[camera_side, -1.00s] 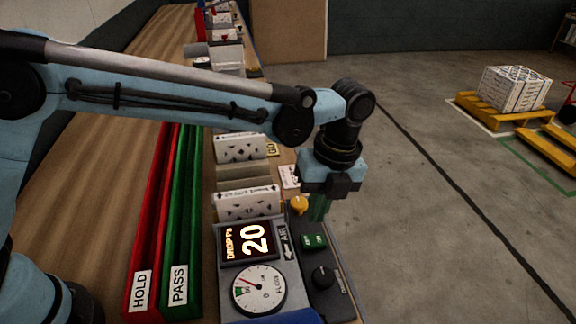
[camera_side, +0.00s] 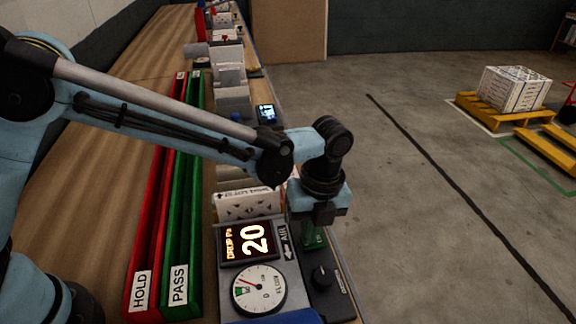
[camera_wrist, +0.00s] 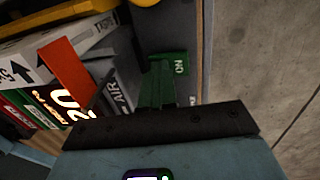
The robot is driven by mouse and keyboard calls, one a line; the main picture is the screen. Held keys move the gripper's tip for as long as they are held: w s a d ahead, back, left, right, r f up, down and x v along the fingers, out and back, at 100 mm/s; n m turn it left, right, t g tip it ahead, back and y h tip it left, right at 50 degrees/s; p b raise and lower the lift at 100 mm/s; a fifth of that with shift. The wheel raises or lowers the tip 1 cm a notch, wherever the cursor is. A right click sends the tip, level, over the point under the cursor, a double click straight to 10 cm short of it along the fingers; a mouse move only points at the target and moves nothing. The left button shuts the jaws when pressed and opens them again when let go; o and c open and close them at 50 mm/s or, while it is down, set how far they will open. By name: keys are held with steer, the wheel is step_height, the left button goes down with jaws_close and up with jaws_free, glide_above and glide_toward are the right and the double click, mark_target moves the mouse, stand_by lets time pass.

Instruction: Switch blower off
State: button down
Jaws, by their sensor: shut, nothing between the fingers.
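My gripper (camera_side: 313,240) is shut and empty, pointing down over the control strip at the bench's right edge. The lit display (camera_side: 248,243) reads 20 under "DROP Pa". The flow gauge (camera_side: 258,290) sits below it, with its red needle pointing up left.
A black knob (camera_side: 322,277) is on the strip in front of the switch. A yellow knob (camera_wrist: 145,2) shows at the wrist view's top edge. A white patterned filter box (camera_side: 248,204) stands behind the display. Red (camera_side: 140,262) and green (camera_side: 180,262) channels run to the left.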

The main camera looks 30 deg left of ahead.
mark_target(323, 237)
steer(key=shift+f, duration=0.25)
steer(key=shift+w+d+r, duration=0.1)
steer(key=shift+w+d, duration=0.5)
steer(key=shift+r, duration=0.1)
step_height(323, 237, up, 14)
steer(key=shift+w+d, duration=0.45)
stand_by(0.5)
